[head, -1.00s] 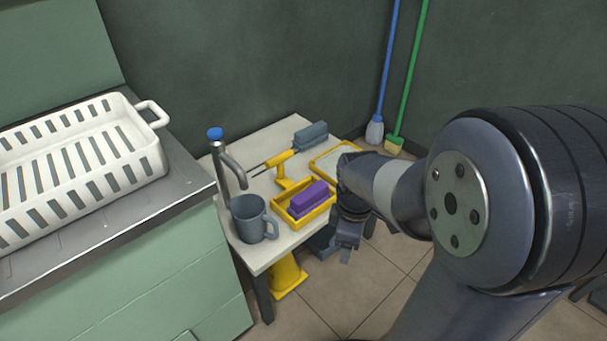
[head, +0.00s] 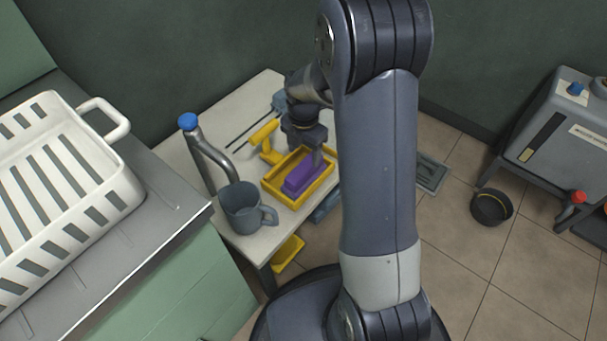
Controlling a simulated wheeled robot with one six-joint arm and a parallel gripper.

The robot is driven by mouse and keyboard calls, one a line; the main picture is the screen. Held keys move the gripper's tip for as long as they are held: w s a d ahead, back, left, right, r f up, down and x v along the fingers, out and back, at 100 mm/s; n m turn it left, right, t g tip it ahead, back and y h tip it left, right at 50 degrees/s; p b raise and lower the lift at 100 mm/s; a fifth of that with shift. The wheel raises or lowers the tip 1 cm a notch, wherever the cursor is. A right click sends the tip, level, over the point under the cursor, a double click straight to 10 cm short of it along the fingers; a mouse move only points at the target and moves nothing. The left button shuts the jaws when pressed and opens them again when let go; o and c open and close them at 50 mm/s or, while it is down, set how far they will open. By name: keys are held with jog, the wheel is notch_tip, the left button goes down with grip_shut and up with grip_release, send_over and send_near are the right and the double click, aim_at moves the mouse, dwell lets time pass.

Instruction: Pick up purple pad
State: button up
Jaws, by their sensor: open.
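The purple pad (head: 302,175) is a long block lying in a shallow yellow tray (head: 282,196) on the small pale table (head: 262,240). My gripper (head: 311,152) is over the far end of the tray, pointing down, at or just above the pad's far right end. It is open. Its fingertips are small and partly hidden, so I cannot tell whether they touch the pad or straddle it.
A grey mug (head: 240,208) stands just left of the tray, beside a tap with a blue cap (head: 188,122). A yellow-handled tool (head: 264,134) lies behind the tray. A white slotted basket (head: 75,190) sits on the left counter. A black pan (head: 491,207) is on the floor at right.

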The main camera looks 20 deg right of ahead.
aim_at(304, 166)
notch_tip(304, 166, down, 7)
jog(key=b, duration=0.3)
jog(key=shift+s, duration=0.15)
jog(key=shift+c, duration=0.3)
jog(key=shift+r, duration=0.1)
jog(key=c, duration=1.1)
jog(key=shift+c, duration=0.2)
jog(key=shift+r, duration=0.1)
notch_tip(304, 166, up, 10)
jog(key=p, duration=0.4)
